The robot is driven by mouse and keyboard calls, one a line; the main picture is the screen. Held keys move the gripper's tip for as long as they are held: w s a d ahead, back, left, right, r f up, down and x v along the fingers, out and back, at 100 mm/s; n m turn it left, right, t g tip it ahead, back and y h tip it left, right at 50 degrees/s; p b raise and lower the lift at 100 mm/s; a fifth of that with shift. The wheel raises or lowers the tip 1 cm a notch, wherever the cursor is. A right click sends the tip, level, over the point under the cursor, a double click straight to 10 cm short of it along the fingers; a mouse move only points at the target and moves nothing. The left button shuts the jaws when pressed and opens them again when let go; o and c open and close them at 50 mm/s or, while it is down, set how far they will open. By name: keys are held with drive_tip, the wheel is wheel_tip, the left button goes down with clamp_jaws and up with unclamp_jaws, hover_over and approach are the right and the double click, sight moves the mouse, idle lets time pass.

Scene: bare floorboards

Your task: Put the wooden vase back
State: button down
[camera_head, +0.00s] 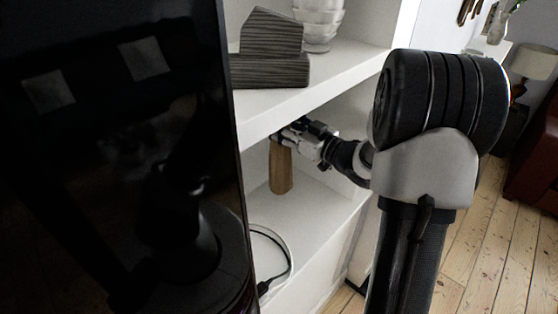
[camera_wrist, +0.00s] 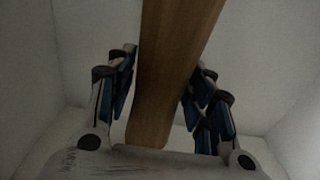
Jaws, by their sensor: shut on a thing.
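The wooden vase (camera_head: 281,170) is a tan, narrow upright piece inside the lower compartment of the white shelf unit (camera_head: 340,195). My gripper (camera_head: 281,138) reaches in from the right and is shut on the upper part of the vase. In the wrist view the vase (camera_wrist: 170,75) runs between the two blue-padded fingers of my gripper (camera_wrist: 165,85). The vase's lower end appears at or just above the shelf floor; I cannot tell whether it touches. Its top is partly hidden by my gripper.
A shelf board above holds grey striped boxes (camera_head: 270,65) and stacked pale bowls (camera_head: 319,20). A large black glossy panel (camera_head: 120,150) blocks the left. A dark cable (camera_head: 275,275) lies at the lower front. Floorboards (camera_head: 500,240) are open at right.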

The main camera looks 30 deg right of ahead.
sight(281, 145)
wheel_tip(281, 145, down, 6)
drive_tip(key=b, duration=0.2)
drive_tip(key=shift+f, duration=0.25)
drive_tip(key=shift+f, duration=0.15)
drive_tip(key=c, duration=1.2)
unclamp_jaws()
drive_tip(key=shift+f, duration=0.15)
drive_tip(key=o, duration=0.4)
drive_tip(key=shift+o, duration=0.2)
